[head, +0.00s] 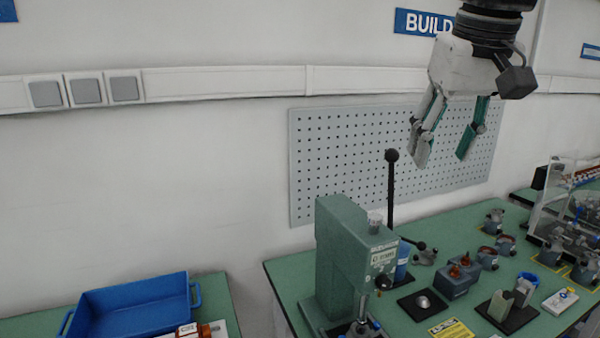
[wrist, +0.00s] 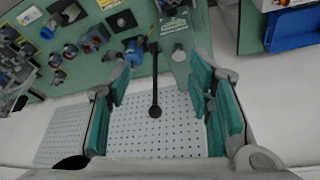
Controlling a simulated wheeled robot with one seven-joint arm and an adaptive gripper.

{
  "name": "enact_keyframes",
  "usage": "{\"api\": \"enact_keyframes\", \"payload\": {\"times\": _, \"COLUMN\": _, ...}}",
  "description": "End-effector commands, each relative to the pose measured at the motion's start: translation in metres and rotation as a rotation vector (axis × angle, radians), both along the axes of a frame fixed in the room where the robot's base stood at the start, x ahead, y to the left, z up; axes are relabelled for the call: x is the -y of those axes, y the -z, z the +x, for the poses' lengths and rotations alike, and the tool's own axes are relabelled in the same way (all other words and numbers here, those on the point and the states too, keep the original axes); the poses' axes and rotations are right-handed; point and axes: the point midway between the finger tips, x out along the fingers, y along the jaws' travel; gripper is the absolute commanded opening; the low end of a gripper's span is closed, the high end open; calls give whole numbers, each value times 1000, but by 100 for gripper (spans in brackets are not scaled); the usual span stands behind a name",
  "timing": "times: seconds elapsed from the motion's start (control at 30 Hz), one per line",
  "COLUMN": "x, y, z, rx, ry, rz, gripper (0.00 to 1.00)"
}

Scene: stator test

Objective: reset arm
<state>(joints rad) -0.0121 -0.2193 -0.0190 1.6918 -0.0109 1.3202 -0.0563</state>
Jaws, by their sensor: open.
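My gripper (head: 444,140) hangs at the upper right of the head view, raised in the air in front of the pegboard. Its two green-padded fingers point down, are spread apart and hold nothing. In the wrist view my gripper (wrist: 164,110) shows a finger at each side with a clear gap between them. The black-knobbed lever (wrist: 155,108) of the green press shows in that gap, farther off; I see no contact.
A green press (head: 345,250) with an upright lever (head: 391,190) stands on the green workbench (head: 285,275). Several stator parts (head: 460,277) and a clear-walled fixture (head: 548,210) are to its right. A blue bin (head: 135,305) sits at lower left. A pegboard (head: 340,160) is on the wall.

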Motion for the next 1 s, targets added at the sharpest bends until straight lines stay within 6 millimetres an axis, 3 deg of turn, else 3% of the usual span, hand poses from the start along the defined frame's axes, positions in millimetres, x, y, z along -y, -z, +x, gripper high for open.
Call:
{"api": "enact_keyframes", "payload": {"times": 0.03, "x": -1, "y": 11, "z": -18, "rx": 11, "ry": 3, "rz": 3, "gripper": 47}}
{"api": "enact_keyframes", "payload": {"times": 0.3, "x": -3, "y": 84, "z": -95, "rx": 73, "ry": 24, "rz": 16, "gripper": 47}}
{"api": "enact_keyframes", "payload": {"times": 0.5, "x": -4, "y": 138, "z": -139, "rx": 108, "ry": 37, "rz": 21, "gripper": 47}}
{"api": "enact_keyframes", "payload": {"times": 0.7, "x": -5, "y": 164, "z": -157, "rx": 124, "ry": 44, "rz": 25, "gripper": 47}}
{"api": "enact_keyframes", "payload": {"times": 1.0, "x": -5, "y": 167, "z": -158, "rx": 124, "ry": 44, "rz": 25, "gripper": 47}}
